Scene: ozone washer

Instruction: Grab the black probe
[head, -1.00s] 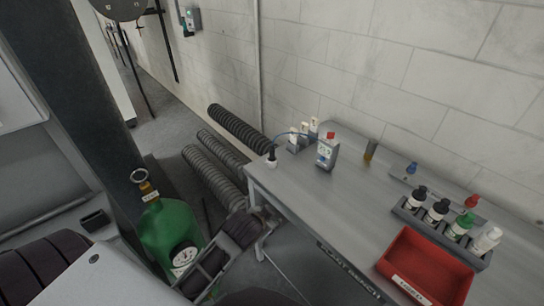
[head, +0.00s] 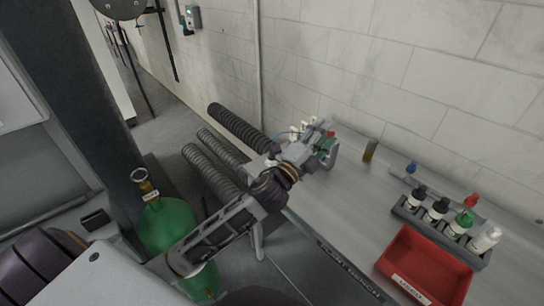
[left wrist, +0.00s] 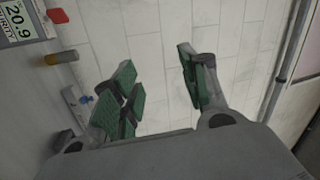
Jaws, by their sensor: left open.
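The black probe is not visible now; in the head view my left arm and gripper cover the bench corner where a small black piece stood on a thin cable. Part of a blue cable (head: 287,134) shows beside the gripper. My left gripper (head: 325,145) is over the far left end of the bench, in front of the meter. In the left wrist view its green-padded fingers (left wrist: 155,88) are spread apart with nothing between them. The meter (left wrist: 20,22), reading 20.9, shows at the upper left there. My right gripper is in neither view.
The bench (head: 345,215) stands against a white block wall. An amber vial (head: 370,150), a rack of bottles (head: 445,227) and a red tray (head: 425,265) are on it. Ribbed hoses (head: 212,165) and a green cylinder (head: 165,228) stand left of the bench.

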